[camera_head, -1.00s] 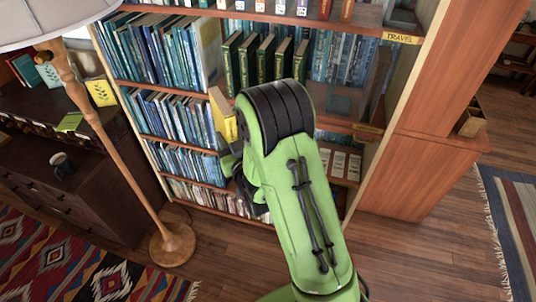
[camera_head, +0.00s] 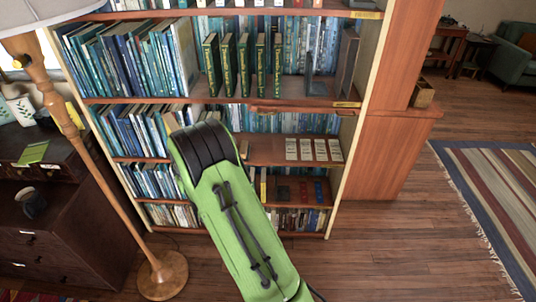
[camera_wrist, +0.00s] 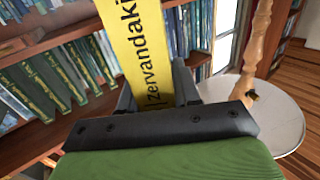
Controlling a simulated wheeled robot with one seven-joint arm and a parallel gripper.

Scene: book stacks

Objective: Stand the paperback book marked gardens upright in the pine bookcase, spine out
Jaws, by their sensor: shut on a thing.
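A yellow book (camera_wrist: 125,25) with black lettering reading "Zervandaki" is held in my gripper (camera_wrist: 155,92) in the wrist view. The fingers are shut on its two sides, and the book extends beyond them toward the top edge. The word gardens cannot be read. The pine bookcase (camera_head: 376,75) stands ahead in the head view, and its shelves also show in the wrist view (camera_wrist: 45,42). In the head view my green arm hides the gripper and most or all of the held book.
Green books (camera_head: 245,65) stand on an upper shelf, with bare board to their right. Blue books (camera_head: 130,60) fill the left. Pale books (camera_head: 305,150) stand on the shelf below. A floor lamp (camera_head: 95,165) stands close at left, and its shade (camera_wrist: 275,110) shows in the wrist view.

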